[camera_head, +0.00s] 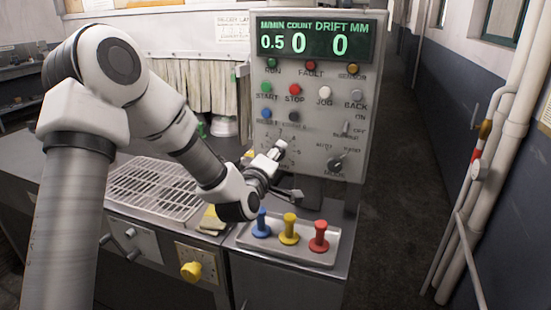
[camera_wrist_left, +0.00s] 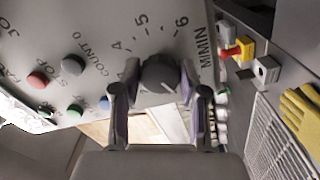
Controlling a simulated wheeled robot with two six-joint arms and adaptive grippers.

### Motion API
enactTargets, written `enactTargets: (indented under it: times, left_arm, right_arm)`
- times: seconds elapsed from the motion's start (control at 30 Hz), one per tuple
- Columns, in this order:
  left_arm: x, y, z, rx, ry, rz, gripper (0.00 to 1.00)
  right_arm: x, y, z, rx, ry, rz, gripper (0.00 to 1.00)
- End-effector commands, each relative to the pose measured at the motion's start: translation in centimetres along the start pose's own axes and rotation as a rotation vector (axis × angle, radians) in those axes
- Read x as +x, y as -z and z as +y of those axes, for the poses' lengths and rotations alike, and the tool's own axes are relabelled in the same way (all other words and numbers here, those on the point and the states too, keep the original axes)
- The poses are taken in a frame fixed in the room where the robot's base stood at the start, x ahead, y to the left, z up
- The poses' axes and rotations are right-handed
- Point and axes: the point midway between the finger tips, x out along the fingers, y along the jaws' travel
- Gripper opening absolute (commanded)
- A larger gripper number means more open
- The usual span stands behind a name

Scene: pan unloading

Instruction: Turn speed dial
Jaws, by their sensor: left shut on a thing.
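The speed dial (camera_wrist_left: 158,76) is a dark round knob on the grey control panel (camera_head: 330,100). In the left wrist view, markings .4, .5, .6 and M/MIN curve around it. My left gripper (camera_head: 279,163) is at the panel's lower left, and it mostly hides the dial in the head view. In the left wrist view the fingers (camera_wrist_left: 160,88) lie on both sides of the dial, shut on it. The display (camera_head: 316,41) reads 0.5 under M/MIN, 0 under COUNT and 0 under DRIFT MM. My right gripper is not in view.
A mode knob (camera_head: 337,163) sits right of my gripper, with several coloured buttons above. A wire rack (camera_head: 150,187) lies left, under my arm.

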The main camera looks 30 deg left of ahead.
Motion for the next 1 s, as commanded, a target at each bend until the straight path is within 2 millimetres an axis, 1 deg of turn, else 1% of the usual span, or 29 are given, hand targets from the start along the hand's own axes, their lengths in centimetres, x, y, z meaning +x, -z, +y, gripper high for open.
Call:
enactTargets:
  times: [0.27, 0.3, 0.33, 0.6, 0.7, 0.77, 1.0]
  left_arm:
    - [0.0, -0.1, -0.1, 0.002, 0.003, -0.003, 0.08]
    - [0.0, -0.1, -0.1, 0.002, 0.003, -0.003, 0.57]
    - [0.0, -0.1, -0.1, 0.002, 0.003, -0.003, 0.67]
    - [0.0, 0.0, 0.0, 0.002, 0.001, -0.001, 0.67]
    - [-0.5, 0.0, 0.0, 0.001, 0.000, -0.001, 0.67]
    - [-1.2, 0.0, -0.1, 0.001, 0.002, -0.002, 0.67]
    - [-6.0, -0.1, -0.1, -0.001, 0.003, -0.003, 0.67]
  right_arm:
    - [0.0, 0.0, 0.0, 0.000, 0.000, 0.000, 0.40]
    - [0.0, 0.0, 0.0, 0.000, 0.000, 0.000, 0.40]
    - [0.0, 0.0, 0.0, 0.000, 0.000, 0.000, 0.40]
    - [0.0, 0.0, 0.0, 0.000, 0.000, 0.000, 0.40]
    - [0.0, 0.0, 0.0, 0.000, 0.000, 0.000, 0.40]
    - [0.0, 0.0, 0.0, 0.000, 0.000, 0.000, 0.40]
    - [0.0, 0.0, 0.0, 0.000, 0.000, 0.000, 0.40]
